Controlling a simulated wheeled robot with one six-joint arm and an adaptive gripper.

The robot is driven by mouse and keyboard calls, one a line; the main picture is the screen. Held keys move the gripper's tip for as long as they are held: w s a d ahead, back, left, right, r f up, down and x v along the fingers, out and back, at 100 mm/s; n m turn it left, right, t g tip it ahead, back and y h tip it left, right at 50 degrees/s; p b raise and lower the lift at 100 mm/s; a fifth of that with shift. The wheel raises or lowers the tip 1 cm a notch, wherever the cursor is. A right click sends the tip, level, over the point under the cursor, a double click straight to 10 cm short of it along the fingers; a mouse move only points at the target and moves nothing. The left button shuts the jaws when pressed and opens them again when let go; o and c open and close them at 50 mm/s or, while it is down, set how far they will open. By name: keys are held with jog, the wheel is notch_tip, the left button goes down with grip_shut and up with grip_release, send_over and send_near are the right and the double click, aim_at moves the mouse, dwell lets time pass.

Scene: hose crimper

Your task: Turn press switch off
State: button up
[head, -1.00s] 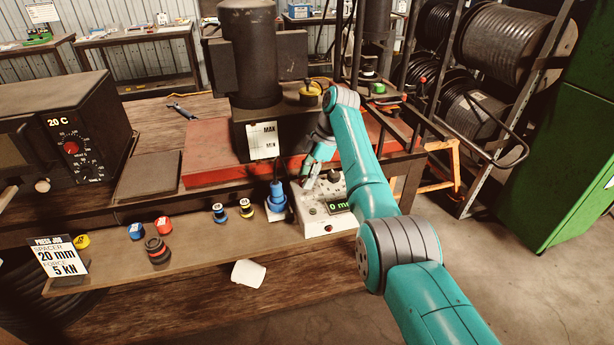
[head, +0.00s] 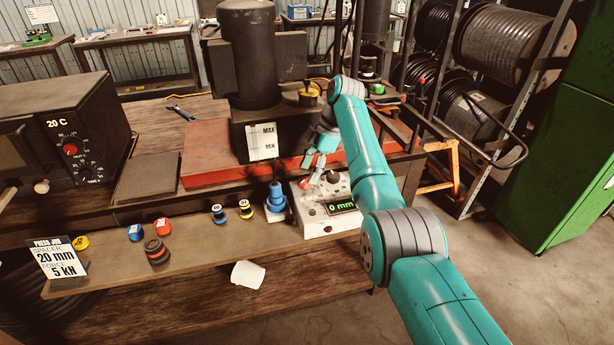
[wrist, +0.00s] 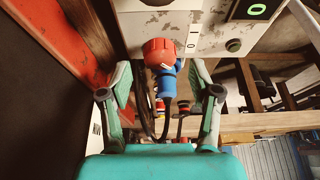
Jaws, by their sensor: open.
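The press control box (head: 318,222) is a pale worn box on the front of the bench, with a lit display (head: 341,207) reading 0 mm. My gripper (wrist: 163,75) is open, one finger on each side of the knob and the blue connector (wrist: 166,86), apparently touching neither.
A blue plug (head: 276,198) stands just left of the box. Several coloured spacers (head: 157,250) lie along the front shelf. The dark press (head: 248,60) and red plate (head: 205,160) are behind. A white cup (head: 248,273) lies below on the lower shelf.

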jog(key=v, duration=0.9)
